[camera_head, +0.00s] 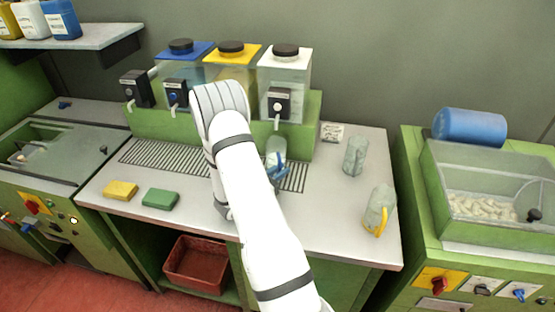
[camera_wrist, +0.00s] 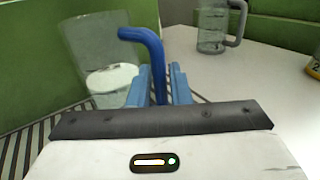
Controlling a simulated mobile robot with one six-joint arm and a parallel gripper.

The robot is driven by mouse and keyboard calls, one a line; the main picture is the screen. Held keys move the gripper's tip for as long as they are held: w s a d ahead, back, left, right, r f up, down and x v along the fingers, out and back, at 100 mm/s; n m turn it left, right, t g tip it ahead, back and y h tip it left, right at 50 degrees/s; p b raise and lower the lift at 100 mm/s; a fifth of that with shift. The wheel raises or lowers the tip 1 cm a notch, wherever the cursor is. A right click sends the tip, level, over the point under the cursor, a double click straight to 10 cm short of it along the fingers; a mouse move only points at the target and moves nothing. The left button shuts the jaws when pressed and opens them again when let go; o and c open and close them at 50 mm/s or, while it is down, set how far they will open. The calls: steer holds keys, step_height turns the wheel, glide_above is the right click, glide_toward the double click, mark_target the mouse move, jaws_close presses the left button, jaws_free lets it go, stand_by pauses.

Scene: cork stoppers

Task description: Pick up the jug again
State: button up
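The jug with the blue handle (camera_head: 275,148) stands upright on the drip grate below the white dispenser's tap. It is clear and holds some white contents, seen in the wrist view (camera_wrist: 105,78). My gripper (camera_wrist: 161,72) has its two blue fingers on either side of the jug's blue handle (camera_wrist: 156,50). The fingers are close to the handle, but I cannot tell whether they press on it.
A grey-handled jug (camera_head: 354,157) and a yellow-handled jug (camera_head: 376,208) stand to the right on the counter. Blue, yellow and white dispensers (camera_head: 284,75) rise behind the grate. Yellow (camera_head: 120,190) and green (camera_head: 160,198) sponges lie at the front left.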

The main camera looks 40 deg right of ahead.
steer(key=shift+c, duration=0.3)
jaws_close()
steer(key=shift+r, duration=0.15)
